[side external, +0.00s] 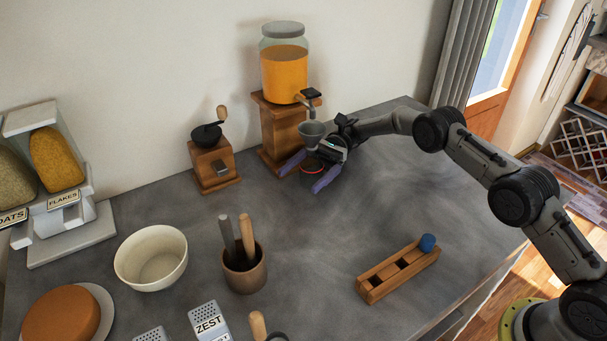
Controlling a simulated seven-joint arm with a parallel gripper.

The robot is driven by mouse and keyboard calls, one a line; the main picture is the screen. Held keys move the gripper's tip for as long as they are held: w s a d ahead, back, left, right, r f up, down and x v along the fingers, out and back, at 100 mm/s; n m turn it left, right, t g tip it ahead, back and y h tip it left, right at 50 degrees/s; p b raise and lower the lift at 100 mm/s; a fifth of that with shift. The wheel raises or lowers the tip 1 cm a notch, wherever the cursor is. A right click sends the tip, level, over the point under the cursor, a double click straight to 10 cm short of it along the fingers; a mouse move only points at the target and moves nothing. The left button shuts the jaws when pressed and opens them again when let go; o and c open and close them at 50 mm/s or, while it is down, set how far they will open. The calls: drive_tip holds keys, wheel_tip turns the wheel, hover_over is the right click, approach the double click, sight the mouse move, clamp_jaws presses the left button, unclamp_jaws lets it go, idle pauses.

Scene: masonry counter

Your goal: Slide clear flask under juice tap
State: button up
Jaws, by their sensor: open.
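The juice dispenser (284,72), a glass jar of orange juice with a grey lid, stands on a wooden pedestal (279,132) at the back. Its tap (307,96) points to the right and front. A grey, funnel-shaped vessel (311,131) shows below the tap; I cannot tell whether it is part of the clear flask. A dark disc with a red rim (312,169) lies below it, partly hidden. My gripper (300,182) is open, its two purple fingers spread low on either side of the disc. No clear flask outline can be made out between them.
A wooden grinder (214,165) stands left of the pedestal. A wooden block with square holes and a blue knob (399,271) lies at front right. A white bowl (151,257) and utensil pot (244,268) stand at front left. The counter right of my gripper is clear.

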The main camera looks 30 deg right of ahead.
drive_tip(key=shift+w+d, duration=0.15)
drive_tip(key=shift+d, duration=0.25)
drive_tip(key=shift+v, duration=1.25)
wheel_tip(320, 180, up, 6)
drive_tip(key=shift+a+f, duration=0.1)
drive_tip(key=shift+a, duration=0.05)
drive_tip(key=shift+r, duration=0.65)
drive_tip(key=w+d+r+n+t+h, duration=0.1)
drive_tip(key=d+r+t, duration=0.1)
drive_tip(key=d, duration=0.5)
drive_tip(key=w+d+r+t+h, duration=0.1)
drive_tip(key=d+r+t+h, duration=0.1)
drive_tip(key=d, duration=0.4)
drive_tip(key=n+t+h, duration=0.2)
drive_tip(key=h, duration=0.2)
approach(313, 143)
drive_tip(key=s+d+r, duration=0.3)
drive_tip(key=r, duration=0.1)
drive_tip(key=s+a+r+n+t+h, duration=0.1)
drive_tip(key=s+r+n+h, duration=0.2)
drive_tip(key=s, duration=0.8)
drive_tip(key=s+d+f+n+t+h, duration=0.2)
drive_tip(key=s+f+n+h, duration=0.1)
drive_tip(key=s, duration=0.8)
drive_tip(key=s+d+f+n+t+h, duration=0.3)
drive_tip(key=s+f+n, duration=0.1)
drive_tip(key=s, duration=0.7)
drive_tip(key=shift+d+f+n+h, duration=0.2)
drive_tip(key=shift+f+n+h, duration=0.05)
drive_tip(key=shift+n+h, duration=0.15)
